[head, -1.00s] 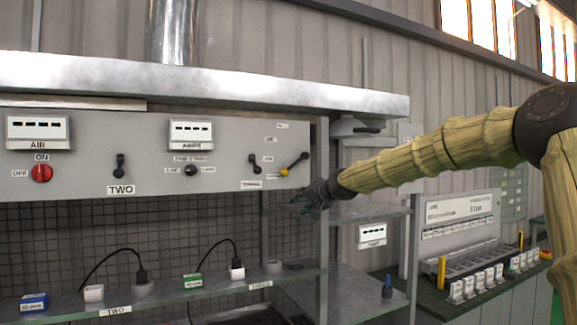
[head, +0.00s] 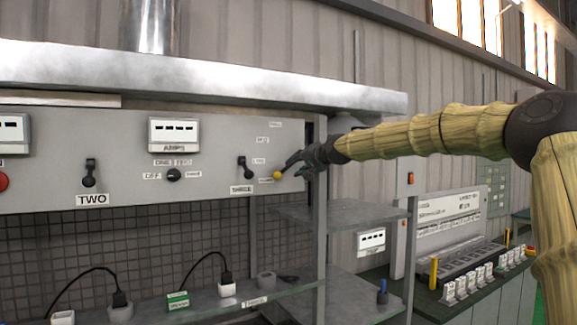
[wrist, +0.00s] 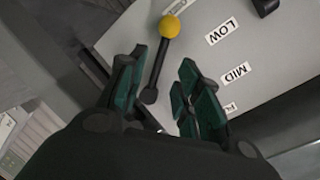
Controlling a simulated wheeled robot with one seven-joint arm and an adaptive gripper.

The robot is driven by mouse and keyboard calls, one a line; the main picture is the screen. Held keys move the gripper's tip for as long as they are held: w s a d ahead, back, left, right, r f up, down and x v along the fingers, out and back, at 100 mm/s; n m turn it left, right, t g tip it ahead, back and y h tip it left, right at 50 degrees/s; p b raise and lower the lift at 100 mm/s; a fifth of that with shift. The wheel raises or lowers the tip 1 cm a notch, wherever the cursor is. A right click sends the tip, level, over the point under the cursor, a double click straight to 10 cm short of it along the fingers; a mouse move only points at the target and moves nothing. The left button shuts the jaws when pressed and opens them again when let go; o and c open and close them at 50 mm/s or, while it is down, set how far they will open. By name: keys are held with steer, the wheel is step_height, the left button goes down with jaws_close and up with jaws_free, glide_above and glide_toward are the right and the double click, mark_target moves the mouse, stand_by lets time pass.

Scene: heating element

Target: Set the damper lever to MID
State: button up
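The damper lever is a black rod with a yellow ball knob (head: 278,175) at the right end of the grey panel. In the wrist view the yellow knob (wrist: 169,26) is beside the LOW label (wrist: 225,32). The MID label (wrist: 236,73) is further along the panel. A third label, partly hidden by a finger, lies beyond it. My gripper (wrist: 163,62) is open, with its green-padded fingers on either side of the rod in the picture; contact cannot be told. In the head view my gripper (head: 304,162) is at the panel's right edge, just right of the knob.
A black switch marked THREE (head: 245,167) sits left of the lever. A metal shelf post (head: 321,230) stands just below and right of my gripper. Glass shelves (head: 345,214) are below. A hood edge (head: 250,88) runs above the panel.

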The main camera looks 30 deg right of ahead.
mark_target(288, 168)
steer(key=shift+w+d+p, duration=0.2)
steer(key=shift+w+p, duration=0.7)
steer(key=shift+w, duration=0.35)
steer(key=shift+p+x, duration=0.8)
steer(key=shift+x, duration=1.05)
steer(key=shift+w+f, duration=0.15)
steer(key=shift+f, duration=0.15)
steer(key=c, duration=0.7)
jaws_close()
